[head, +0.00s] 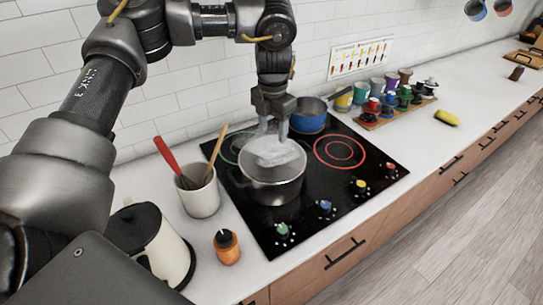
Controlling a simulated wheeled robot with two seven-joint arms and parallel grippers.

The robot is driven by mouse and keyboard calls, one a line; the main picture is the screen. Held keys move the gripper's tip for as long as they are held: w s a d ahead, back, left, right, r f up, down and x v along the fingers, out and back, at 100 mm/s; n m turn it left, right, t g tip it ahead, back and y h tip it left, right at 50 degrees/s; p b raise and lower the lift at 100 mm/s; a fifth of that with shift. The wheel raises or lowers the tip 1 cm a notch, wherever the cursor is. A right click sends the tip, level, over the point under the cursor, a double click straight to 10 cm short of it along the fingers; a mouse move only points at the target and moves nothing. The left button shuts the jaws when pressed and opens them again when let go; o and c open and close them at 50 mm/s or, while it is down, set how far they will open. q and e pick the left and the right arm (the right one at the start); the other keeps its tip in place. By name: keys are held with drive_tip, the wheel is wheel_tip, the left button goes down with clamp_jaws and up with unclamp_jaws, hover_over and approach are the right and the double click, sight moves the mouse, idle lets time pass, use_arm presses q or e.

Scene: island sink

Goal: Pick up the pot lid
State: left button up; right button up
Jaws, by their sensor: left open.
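A steel pot (272,186) stands on the black cooktop, toward its left side. A pale, glassy round shape, seemingly the pot lid (282,158), shows at the pot's top; its edge and knob are hard to make out. My left gripper (274,133) points down right over it, with its two fingers apart on either side of the lid's middle. I cannot tell whether the fingertips touch the lid. My right gripper is not in view.
A blue pan (308,123) sits behind the pot. A utensil crock (198,192), a kettle (155,240) and an orange shaker (227,247) stand at left. Several jars on a wooden rack (398,112) and a yellow sponge (447,117) lie right. The counter beyond is mostly clear.

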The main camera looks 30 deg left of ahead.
sight(273, 148)
use_arm(q)
drive_tip(key=w+f, duration=0.2)
drive_tip(key=shift+w+a+f, duration=0.1)
drive_tip(key=shift+f, duration=0.3)
drive_tip(key=shift+s+a+r, duration=0.1)
drive_tip(key=shift+s, duration=0.25)
drive_tip(key=shift+s+p, duration=0.35)
drive_tip(key=shift+s, duration=0.05)
drive_tip(key=f, duration=0.1)
drive_tip(key=f+p, duration=0.1)
drive_tip(key=f, duration=0.2)
drive_tip(key=shift+w+a+f+p, duration=0.15)
drive_tip(key=shift+w+f+p, duration=0.1)
drive_tip(key=shift+f+p, duration=0.15)
drive_tip(key=shift+f, duration=0.1)
drive_tip(key=shift+s, duration=0.2)
drive_tip(key=shift+w, duration=0.1)
drive_tip(key=c, duration=0.7)
clamp_jaws()
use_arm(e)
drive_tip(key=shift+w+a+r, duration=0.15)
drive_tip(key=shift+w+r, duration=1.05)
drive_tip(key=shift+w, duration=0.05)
